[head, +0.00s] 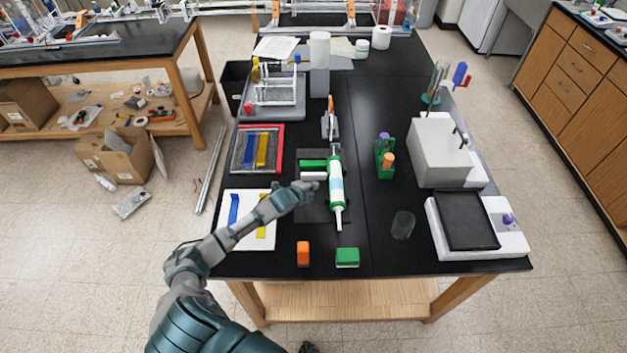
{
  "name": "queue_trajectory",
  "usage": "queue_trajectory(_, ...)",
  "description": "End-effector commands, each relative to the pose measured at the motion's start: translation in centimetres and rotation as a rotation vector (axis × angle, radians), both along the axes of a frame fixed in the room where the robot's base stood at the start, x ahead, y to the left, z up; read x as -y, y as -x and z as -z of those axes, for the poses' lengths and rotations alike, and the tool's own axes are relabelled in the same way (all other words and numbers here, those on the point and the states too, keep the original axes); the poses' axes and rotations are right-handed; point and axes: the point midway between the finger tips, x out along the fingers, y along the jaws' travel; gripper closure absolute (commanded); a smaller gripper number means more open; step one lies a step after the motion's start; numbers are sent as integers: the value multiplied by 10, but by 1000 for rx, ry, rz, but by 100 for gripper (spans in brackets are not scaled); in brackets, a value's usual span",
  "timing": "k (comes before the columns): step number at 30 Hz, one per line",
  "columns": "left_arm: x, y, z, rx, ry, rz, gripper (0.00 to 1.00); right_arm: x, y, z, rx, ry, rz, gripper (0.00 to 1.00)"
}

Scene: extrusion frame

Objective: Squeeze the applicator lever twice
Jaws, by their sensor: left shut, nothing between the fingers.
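The applicator (336,183) is a white and green tube lying on the black bench, its narrow nozzle pointing to the front edge. A grey and orange part (330,125) lies in line behind it; I cannot tell which piece is the lever. My left gripper (313,186) is shut and empty, just left of the tube's middle. Whether it touches the tube is too small to tell. My right gripper does not show.
A green and white block (313,165) is beside the tube. An orange block (303,253) and a green block (347,257) sit near the front edge. A tube rack (385,160) and a glass (402,225) stand to the right.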

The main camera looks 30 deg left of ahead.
Motion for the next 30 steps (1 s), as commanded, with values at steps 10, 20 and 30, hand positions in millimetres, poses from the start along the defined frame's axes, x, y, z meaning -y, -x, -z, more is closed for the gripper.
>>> queue_trajectory(10, -2, -1, 1, 0, 1, 0, 100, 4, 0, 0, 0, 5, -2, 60)
queue_trajectory(20, -2, 0, 1, 0, 1, 0, 100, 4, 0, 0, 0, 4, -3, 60)
queue_trajectory(30, -1, -1, 0, 0, 1, 0, 100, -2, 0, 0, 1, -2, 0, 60)
